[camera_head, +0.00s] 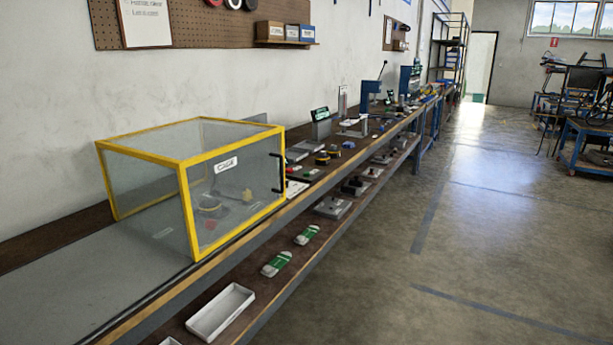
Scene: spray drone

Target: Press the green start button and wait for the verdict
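A clear cage with a yellow frame (184,166) stands on the long workbench, with a dark handle (276,172) on its right side. A sign reading "CAGE" (226,165) is on it. Through the panels I see a blurred dark and yellow object (209,204) and a small red spot. Just right of the cage, small items lie on the bench, some with green or red marks too small to identify. I cannot tell which is the green start button. A small upright panel with a green top (321,123) stands farther back; its text is unreadable. Neither gripper is in view.
The bench (70,290) runs from the near left to the far back, with a lower shelf holding a white tray (221,311) and green-and-white items (277,263). Blue presses (370,95) stand farther along. The floor on the right (480,230) is clear.

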